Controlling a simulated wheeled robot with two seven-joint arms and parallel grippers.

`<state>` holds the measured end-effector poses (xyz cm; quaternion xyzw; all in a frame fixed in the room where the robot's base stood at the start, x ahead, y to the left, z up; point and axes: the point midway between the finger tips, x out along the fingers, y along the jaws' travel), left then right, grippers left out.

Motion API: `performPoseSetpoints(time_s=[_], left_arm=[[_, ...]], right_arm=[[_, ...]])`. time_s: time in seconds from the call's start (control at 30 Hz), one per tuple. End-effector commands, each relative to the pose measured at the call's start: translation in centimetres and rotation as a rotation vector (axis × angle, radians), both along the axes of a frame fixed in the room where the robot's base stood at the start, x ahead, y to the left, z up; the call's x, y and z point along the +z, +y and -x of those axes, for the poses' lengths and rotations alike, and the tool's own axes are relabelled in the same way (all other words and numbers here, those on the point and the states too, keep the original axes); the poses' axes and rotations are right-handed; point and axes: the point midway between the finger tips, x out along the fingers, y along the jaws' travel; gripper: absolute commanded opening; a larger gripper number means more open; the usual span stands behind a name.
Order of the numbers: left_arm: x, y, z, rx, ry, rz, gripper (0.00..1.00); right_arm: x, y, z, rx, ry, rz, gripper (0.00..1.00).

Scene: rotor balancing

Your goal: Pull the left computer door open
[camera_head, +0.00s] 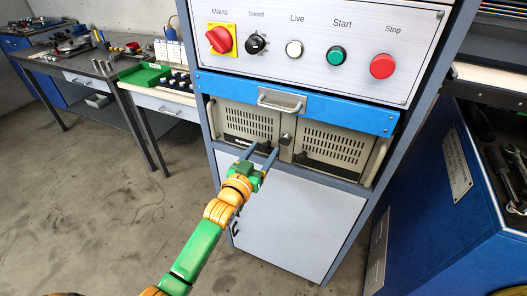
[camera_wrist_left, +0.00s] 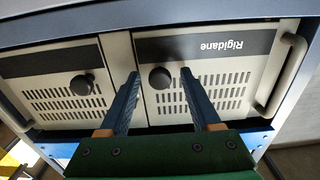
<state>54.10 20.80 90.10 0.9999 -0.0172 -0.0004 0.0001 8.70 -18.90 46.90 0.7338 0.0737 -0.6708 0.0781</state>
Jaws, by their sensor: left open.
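Two beige computer fronts with slotted vents sit side by side in the cabinet bay. The left computer door (camera_head: 250,122) is shut in the head view. It shows upside down on the right of the wrist view (camera_wrist_left: 225,75), with a dark "Rigidane" label, a round black knob (camera_wrist_left: 160,78) and a side handle (camera_wrist_left: 282,82). My left gripper (camera_head: 264,150) is open in front of this door's lower inner part. In the wrist view its two blue fingers (camera_wrist_left: 160,72) stand on either side of the knob; contact cannot be told. My right gripper is not in view.
The right computer door (camera_head: 335,144) is shut beside it. A blue drawer (camera_head: 345,112) with a metal handle lies above, under the switch panel (camera_head: 310,68). A white cabinet door (camera_head: 300,215) is below. A blue tool cabinet (camera_head: 450,235) stands right; floor (camera_head: 90,210) at left is clear.

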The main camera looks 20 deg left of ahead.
Motion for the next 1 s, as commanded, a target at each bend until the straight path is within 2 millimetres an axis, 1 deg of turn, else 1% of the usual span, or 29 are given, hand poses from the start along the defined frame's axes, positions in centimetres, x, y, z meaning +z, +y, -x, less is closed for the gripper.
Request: performPoseSetpoints(time_s=[0.1,0.3,0.33,0.37,0.4,0.47,0.5,0.57,1.0], left_arm=[[-0.02,-0.02,-0.63,0.0,0.001,0.0,0.64],[-0.03,-0.03,-0.68,0.0,0.001,0.0,0.64],[-0.04,-0.03,-0.68,0.0,0.001,0.0,0.62],[-0.04,-0.03,-0.68,0.0,0.001,0.0,0.53],[-0.04,-0.03,-0.67,0.0,0.001,0.0,0.43],[-0.05,-0.03,-0.67,0.0,0.001,0.0,0.26],[-0.05,-0.03,-0.67,0.0,0.002,0.0,0.16],[-0.06,-0.03,-0.66,0.0,0.002,0.0,0.0],[-0.09,-0.03,-0.65,0.0,0.002,0.0,0.0]], right_arm=[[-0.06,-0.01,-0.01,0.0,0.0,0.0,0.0],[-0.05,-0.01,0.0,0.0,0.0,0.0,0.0],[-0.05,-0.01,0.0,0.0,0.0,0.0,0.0],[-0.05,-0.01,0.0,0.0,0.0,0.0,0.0],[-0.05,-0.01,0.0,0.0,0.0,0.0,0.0],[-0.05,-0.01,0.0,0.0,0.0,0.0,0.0],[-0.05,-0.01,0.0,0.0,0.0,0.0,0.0],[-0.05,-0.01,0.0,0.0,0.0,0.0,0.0],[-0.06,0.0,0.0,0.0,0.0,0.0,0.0]])
